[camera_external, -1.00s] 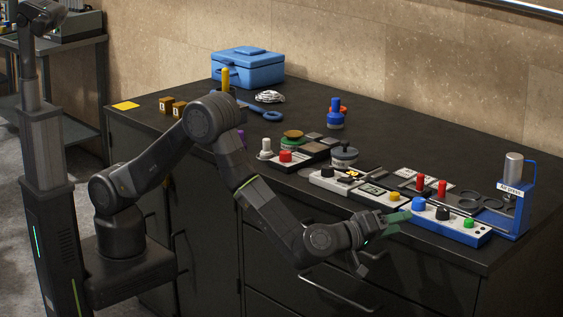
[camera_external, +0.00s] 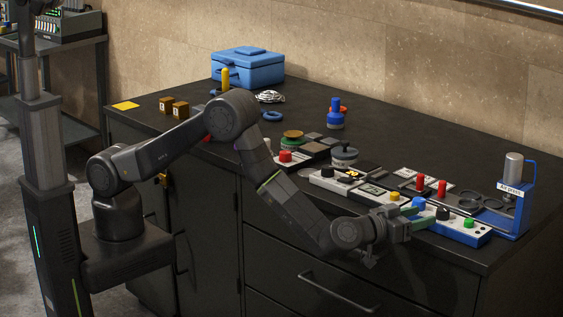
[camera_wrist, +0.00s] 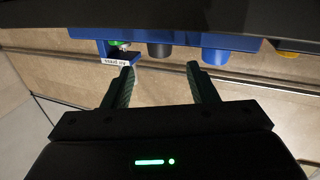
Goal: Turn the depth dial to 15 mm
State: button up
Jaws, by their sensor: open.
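The blue press panel (camera_external: 485,239) at the front right of the bench bears a blue knob (camera_external: 419,202), a black dial (camera_external: 443,213) and a green knob (camera_external: 469,223). No depth marking is readable. My gripper (camera_external: 423,217) is open and empty in front of the panel's left part. In the wrist view, upside down, the fingertips (camera_wrist: 163,74) point at the panel; the black dial (camera_wrist: 160,50) lies beyond and between them, apart from them. The blue knob (camera_wrist: 215,54) is just right of the right finger; the green knob (camera_wrist: 119,44) is left.
The blue press stand (camera_external: 528,200) with its label rises at the panel's right end. A neighbouring panel with a yellow knob (camera_external: 394,196) sits left. Red posts (camera_external: 442,188) stand behind. The floor side before the bench is free.

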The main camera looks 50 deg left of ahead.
aim_at(438, 211)
jog(key=x, duration=0.6)
jog(key=shift+w+d+p, duration=0.1)
jog(key=shift+w+p, duration=0.15)
jog(key=shift+p, duration=0.15)
jog(key=c, duration=1)
jog(key=shift+b, duration=0.3)
